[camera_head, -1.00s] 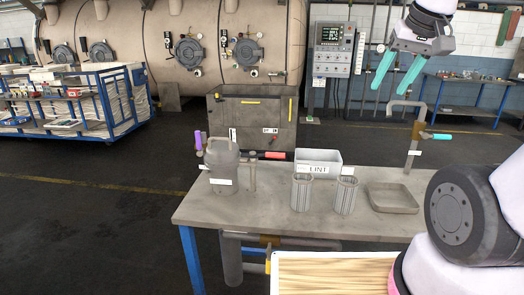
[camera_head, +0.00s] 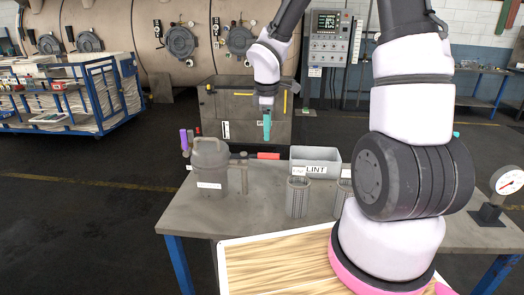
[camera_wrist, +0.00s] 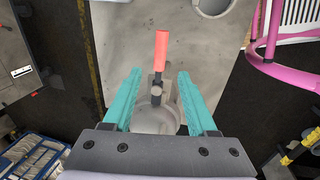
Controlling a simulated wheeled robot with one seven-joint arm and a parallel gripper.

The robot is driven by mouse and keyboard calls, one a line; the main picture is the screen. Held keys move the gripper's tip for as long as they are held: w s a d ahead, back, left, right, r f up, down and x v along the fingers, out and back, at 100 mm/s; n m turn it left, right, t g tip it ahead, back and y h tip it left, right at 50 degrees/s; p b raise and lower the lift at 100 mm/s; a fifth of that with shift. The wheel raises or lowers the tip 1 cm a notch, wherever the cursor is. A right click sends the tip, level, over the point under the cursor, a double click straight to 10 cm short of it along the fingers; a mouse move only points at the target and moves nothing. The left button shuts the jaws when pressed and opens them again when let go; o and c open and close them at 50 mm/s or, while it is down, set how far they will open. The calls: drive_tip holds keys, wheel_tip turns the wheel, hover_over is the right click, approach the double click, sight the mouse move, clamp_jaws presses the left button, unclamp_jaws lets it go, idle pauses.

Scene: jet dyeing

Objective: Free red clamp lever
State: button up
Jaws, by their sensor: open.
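The red clamp lever (camera_head: 268,155) points to the right from beside the grey lidded canister (camera_head: 210,172) on the table. In the wrist view the red lever (camera_wrist: 161,48) lies ahead of and between my two fingertips, on a grey stem. The round canister lid (camera_wrist: 150,122) shows below it, partly covered by my gripper. My gripper (camera_head: 266,139), with teal fingers, hangs pointing down above the red lever in the head view. In the wrist view my gripper (camera_wrist: 160,72) is open with nothing between its fingers that it grips. Contact with the lever is not visible.
A purple handle (camera_head: 184,140) stands left of the canister. A grey LINT bin (camera_head: 315,160) and a slotted metal basket (camera_head: 297,198) stand to the right on the grey table (camera_head: 190,215). A pressure gauge (camera_head: 507,183) stands at the far right. My arm hides the table's right part.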

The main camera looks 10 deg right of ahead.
sight(268, 154)
drive_tip(key=f, duration=0.3)
drive_tip(key=w+f, duration=0.1)
drive_tip(key=f, duration=0.5)
drive_tip(key=shift+w+d+f, duration=0.35)
drive_tip(key=shift+w, duration=0.05)
clamp_jaws()
idle(0.9)
